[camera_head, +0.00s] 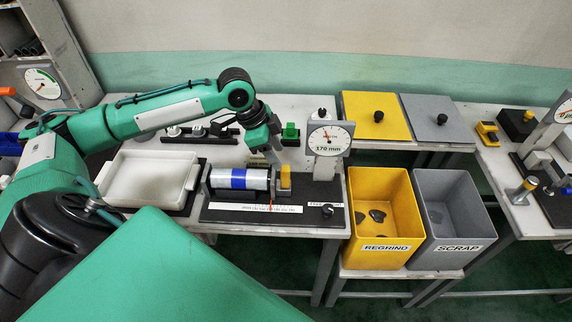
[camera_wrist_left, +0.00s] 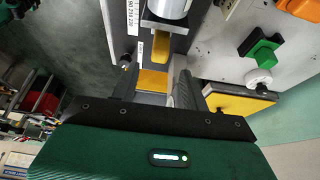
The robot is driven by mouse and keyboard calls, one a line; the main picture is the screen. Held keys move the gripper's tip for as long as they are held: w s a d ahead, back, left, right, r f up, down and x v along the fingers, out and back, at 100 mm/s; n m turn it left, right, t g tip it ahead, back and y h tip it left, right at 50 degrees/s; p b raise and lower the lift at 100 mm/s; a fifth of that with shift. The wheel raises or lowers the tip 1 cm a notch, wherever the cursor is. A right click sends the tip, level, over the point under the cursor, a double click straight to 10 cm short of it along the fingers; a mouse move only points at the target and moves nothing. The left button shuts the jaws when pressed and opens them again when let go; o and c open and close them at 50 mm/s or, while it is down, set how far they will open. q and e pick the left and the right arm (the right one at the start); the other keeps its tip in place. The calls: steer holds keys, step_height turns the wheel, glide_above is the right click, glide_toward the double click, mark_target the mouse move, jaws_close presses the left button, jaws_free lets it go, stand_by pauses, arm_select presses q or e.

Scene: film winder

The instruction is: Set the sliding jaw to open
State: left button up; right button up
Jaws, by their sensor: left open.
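The winder has a black base plate (camera_head: 225,212) carrying a silver roll with a blue band (camera_head: 238,179). A grey sliding jaw with a yellow handle (camera_head: 285,178) stands at the roll's right end, apparently against it. The handle also shows in the left wrist view (camera_wrist_left: 163,46), just beyond my fingertips. A white scale strip (camera_head: 255,208) with a red pointer runs along the base. My left gripper (camera_head: 276,158) hangs above and slightly behind the handle. In the wrist view its fingers (camera_wrist_left: 156,82) are apart, with nothing held. My right gripper is not in view.
A dial gauge (camera_head: 330,137) reading 170 mm stands right of the jaw, and a black knob (camera_head: 327,210) sits at the plate's front. A white tray (camera_head: 111,199) is at left. The yellow bin (camera_head: 366,249) and grey bin (camera_head: 446,246) stand at right.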

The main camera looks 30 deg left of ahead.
mark_target(285, 167)
arm_select(q)
steer(key=x, duration=0.5)
steer(key=shift+d+f+p, duration=0.15)
steer(key=shift+f+p, duration=0.2)
steer(key=shift+w+d+f, duration=0.1)
steer(key=shift+w+f, duration=0.1)
steer(key=shift+f, duration=0.25)
jaws_close()
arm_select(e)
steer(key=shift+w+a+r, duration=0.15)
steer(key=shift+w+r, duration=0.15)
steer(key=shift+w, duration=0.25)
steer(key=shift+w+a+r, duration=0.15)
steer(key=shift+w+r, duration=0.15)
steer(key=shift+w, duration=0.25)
